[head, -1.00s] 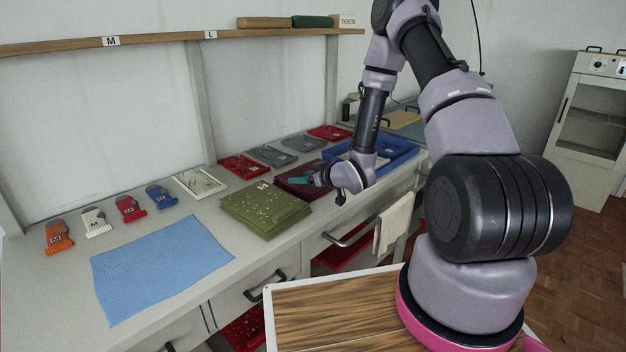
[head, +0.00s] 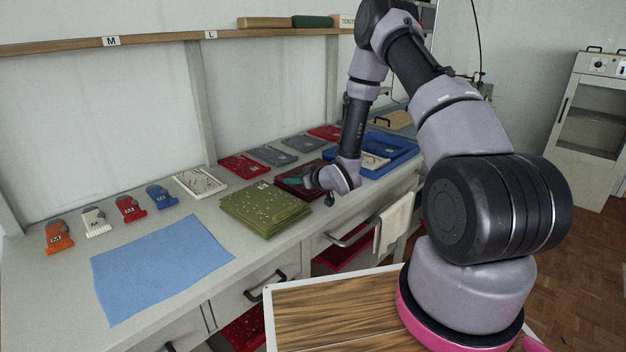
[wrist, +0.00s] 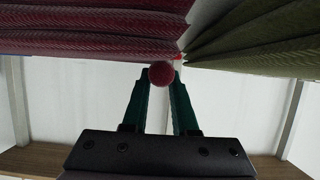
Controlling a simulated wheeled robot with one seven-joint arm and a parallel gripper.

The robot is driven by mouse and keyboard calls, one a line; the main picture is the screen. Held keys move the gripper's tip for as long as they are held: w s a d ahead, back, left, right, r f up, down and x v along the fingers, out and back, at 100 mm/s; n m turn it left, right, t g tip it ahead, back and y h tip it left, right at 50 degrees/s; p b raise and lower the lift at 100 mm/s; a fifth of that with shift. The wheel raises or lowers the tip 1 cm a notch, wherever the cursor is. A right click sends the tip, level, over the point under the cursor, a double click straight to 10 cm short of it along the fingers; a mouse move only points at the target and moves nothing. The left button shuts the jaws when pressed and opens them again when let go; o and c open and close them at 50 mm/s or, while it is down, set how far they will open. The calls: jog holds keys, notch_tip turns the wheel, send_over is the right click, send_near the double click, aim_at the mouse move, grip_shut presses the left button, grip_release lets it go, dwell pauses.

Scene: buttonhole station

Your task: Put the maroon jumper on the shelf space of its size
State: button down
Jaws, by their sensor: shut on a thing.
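The maroon jumper (head: 290,188) lies folded on the bench, just behind and right of the olive folded garment (head: 264,208). My gripper (head: 311,181) is low at its right side, partly hidden by my wrist. In the wrist view the maroon folds (wrist: 90,30) fill the upper left. The green fingers (wrist: 161,76) are closed on a small round dark-red piece at the jumper's edge. The jumper's size mark cannot be read. The wooden shelf (head: 155,40) on the back wall carries an M label (head: 111,41) and an L label (head: 211,34).
A blue tray (head: 400,160) lies right of the jumper, behind my arm.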

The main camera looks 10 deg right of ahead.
jog(key=shift+r, duration=0.15)
notch_tip(320, 180, up, 9)
jog(key=shift+d, duration=0.1)
jog(key=s+d+m+t+h, duration=0.15)
jog(key=d+m+h, duration=0.45)
jog(key=d, duration=0.8)
jog(key=s+d+r+h, duration=0.1)
jog(key=s+d+r, duration=0.1)
jog(key=s, duration=0.3)
jog(key=w+a+f+n+g+y, duration=0.1)
jog(key=w+a+n+y, duration=0.2)
jog(key=a, duration=0.5)
jog(key=w+a+n+y, duration=0.3)
jog(key=a+y, duration=0.1)
jog(key=a, duration=0.4)
jog(key=shift+g, duration=0.25)
jog(key=f, duration=0.5)
jog(key=shift+w+a+f, duration=0.15)
jog(key=shift+w+f, duration=0.05)
jog(key=shift+w, duration=0.05)
jog(key=shift+f, duration=2.4)
jog(key=c, duration=0.7)
grip_release()
